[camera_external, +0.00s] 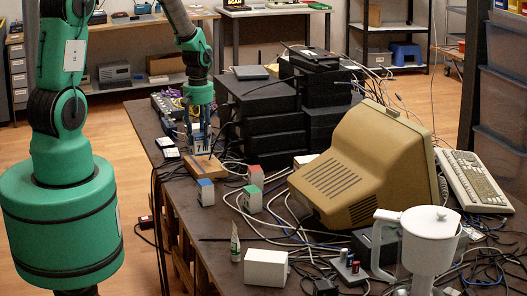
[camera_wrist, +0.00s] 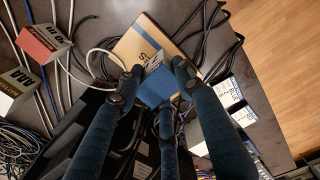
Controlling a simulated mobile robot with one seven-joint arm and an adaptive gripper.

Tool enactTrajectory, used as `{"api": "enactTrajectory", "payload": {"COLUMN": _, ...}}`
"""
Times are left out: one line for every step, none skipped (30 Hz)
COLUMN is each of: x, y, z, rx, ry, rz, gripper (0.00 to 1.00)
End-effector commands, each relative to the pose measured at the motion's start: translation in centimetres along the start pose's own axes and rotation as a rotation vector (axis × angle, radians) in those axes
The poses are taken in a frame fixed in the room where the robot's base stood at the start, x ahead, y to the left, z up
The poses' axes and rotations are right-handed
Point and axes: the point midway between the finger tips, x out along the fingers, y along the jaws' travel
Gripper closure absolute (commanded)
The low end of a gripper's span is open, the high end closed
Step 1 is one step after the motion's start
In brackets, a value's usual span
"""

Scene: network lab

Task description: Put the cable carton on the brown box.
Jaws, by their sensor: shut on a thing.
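My gripper (camera_external: 201,145) is over the brown box (camera_external: 206,170), a flat box lying on the table. It is shut on a small blue carton with a white printed label, taken to be the cable carton (camera_wrist: 157,84). In the wrist view the fingers close around this carton, and the brown box (camera_wrist: 140,46) shows just beyond and beneath it, partly covered. In the external view the carton is mostly hidden by the fingers. I cannot tell whether it touches the brown box or hangs just above it.
Loose cables run over the table. A stack of black devices (camera_external: 265,115) and a beige monitor (camera_external: 350,165) stand to the right.

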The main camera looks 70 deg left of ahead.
Motion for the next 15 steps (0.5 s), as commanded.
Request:
{"api": "enactTrajectory", "payload": {"x": 0.11, "y": 0.52, "z": -0.4, "rx": 0.0, "ry": 0.001, "rz": 0.001, "gripper": 0.93}}
{"api": "enactTrajectory", "payload": {"x": 0.13, "y": 0.73, "z": -0.56, "rx": 0.0, "ry": 0.001, "rz": 0.001, "gripper": 0.93}}
{"api": "enactTrajectory", "payload": {"x": 0.15, "y": 0.96, "z": -0.74, "rx": 0.0, "ry": 0.0, "rz": 0.0, "gripper": 0.93}}
{"api": "enactTrajectory", "payload": {"x": 0.16, "y": 1.11, "z": -0.86, "rx": 0.0, "ry": 0.0, "rz": 0.0, "gripper": 0.93}}
{"api": "enactTrajectory", "payload": {"x": 0.15, "y": 1.22, "z": -0.94, "rx": 0.0, "ry": 0.0, "rz": 0.0, "gripper": 0.93}}
{"api": "enactTrajectory", "payload": {"x": 0.14, "y": 1.31, "z": -1.01, "rx": 0.0, "ry": 0.0, "rz": 0.0, "gripper": 0.93}}
{"api": "enactTrajectory", "payload": {"x": 0.13, "y": 1.35, "z": -1.05, "rx": 0.0, "ry": 0.0, "rz": 0.0, "gripper": 0.93}}
{"api": "enactTrajectory", "payload": {"x": 0.12, "y": 1.37, "z": -1.06, "rx": 0.0, "ry": 0.0, "rz": 0.0, "gripper": 0.93}}
{"api": "enactTrajectory", "payload": {"x": 0.11, "y": 1.37, "z": -1.06, "rx": 0.0, "ry": 0.0, "rz": 0.0, "gripper": 0.93}}
{"api": "enactTrajectory", "payload": {"x": 0.1, "y": 1.36, "z": -1.06, "rx": 0.0, "ry": 0.0, "rz": 0.0, "gripper": 0.93}}
{"api": "enactTrajectory", "payload": {"x": 0.1, "y": 1.36, "z": -1.06, "rx": 0.0, "ry": 0.0, "rz": 0.0, "gripper": 0.93}}
{"api": "enactTrajectory", "payload": {"x": 0.1, "y": 1.36, "z": -1.06, "rx": 0.0, "ry": 0.0, "rz": 0.0, "gripper": 0.93}}
{"api": "enactTrajectory", "payload": {"x": 0.1, "y": 1.35, "z": -1.06, "rx": 0.0, "ry": 0.0, "rz": 0.0, "gripper": 0.93}}
{"api": "enactTrajectory", "payload": {"x": 0.1, "y": 1.35, "z": -1.05, "rx": 0.0, "ry": 0.0, "rz": 0.0, "gripper": 0.93}}
{"api": "enactTrajectory", "payload": {"x": 0.11, "y": 1.34, "z": -1.05, "rx": 0.0, "ry": 0.0, "rz": 0.0, "gripper": 0.93}}
